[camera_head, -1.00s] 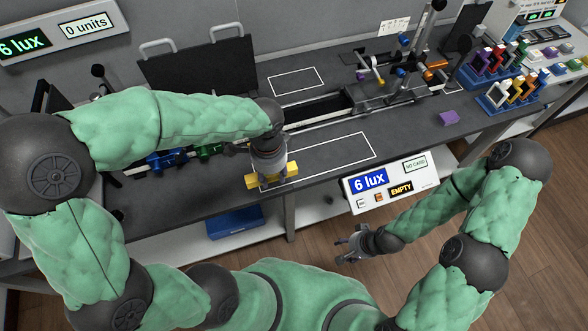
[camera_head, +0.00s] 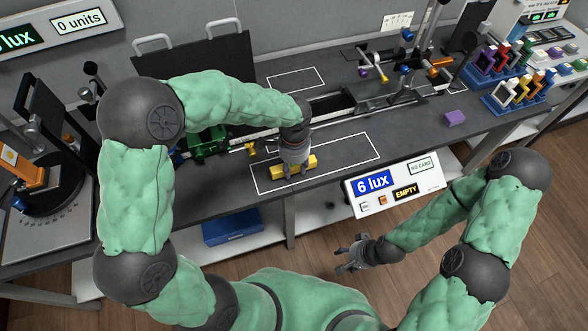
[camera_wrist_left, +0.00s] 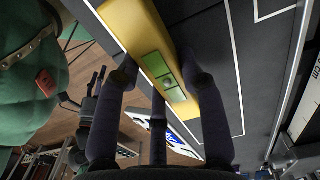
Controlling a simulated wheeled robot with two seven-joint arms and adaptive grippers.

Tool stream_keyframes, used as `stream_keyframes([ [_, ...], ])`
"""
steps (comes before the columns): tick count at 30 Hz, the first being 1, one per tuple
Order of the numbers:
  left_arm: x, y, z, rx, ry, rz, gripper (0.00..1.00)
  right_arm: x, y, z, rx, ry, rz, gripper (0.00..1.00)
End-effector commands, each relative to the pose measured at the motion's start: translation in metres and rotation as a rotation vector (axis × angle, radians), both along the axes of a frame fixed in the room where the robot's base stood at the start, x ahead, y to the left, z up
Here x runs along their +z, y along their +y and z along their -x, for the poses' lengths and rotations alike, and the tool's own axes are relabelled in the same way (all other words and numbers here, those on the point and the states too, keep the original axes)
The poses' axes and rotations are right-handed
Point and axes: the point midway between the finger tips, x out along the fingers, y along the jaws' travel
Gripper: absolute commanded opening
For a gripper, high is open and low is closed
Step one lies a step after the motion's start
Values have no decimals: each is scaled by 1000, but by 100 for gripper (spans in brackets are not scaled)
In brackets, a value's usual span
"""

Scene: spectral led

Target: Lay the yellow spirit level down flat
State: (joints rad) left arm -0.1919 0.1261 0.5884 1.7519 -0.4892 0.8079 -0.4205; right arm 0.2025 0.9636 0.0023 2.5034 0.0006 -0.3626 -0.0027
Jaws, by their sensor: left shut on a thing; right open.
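The yellow spirit level (camera_head: 307,162) is a short yellow bar inside the long white outline (camera_head: 368,150) near the bench's front edge. My left gripper (camera_head: 292,168) comes down on it from above and is shut on it, hiding its middle. In the left wrist view the level (camera_wrist_left: 128,24) runs lengthwise between the fingers (camera_wrist_left: 165,90), with its green vial window facing the camera. I cannot tell whether its underside touches the bench. My right gripper (camera_head: 350,256) is open and empty, low in front of the bench.
A display box (camera_head: 432,180) reading 6 lux hangs at the bench's front edge. An optical rail (camera_head: 335,118) with mounts runs behind the outline. A blue bin (camera_head: 232,228) is on the lower shelf.

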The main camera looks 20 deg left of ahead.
Motion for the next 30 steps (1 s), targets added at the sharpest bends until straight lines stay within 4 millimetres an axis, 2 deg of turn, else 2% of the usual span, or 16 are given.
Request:
stream_keyframes([
  [1,-9,0,0,0,2,-1,3,-5,0,0,0,0,0,56],
  [3,-12,1,0,0,-1,-1,3,-6,0,0,0,0,0,56],
  [14,-14,0,0,1,-1,0,3,-6,0,0,0,0,0,56],
  [15,-15,0,0,1,-1,0,42,-6,0,0,0,0,0,56],
  [17,-14,0,0,1,-1,0,59,-6,0,0,0,0,0,56],
  [18,-14,0,0,1,-1,0,63,-6,0,0,0,0,0,56],
  [30,-8,0,0,1,-1,0,63,-3,0,0,0,0,0,56],
])
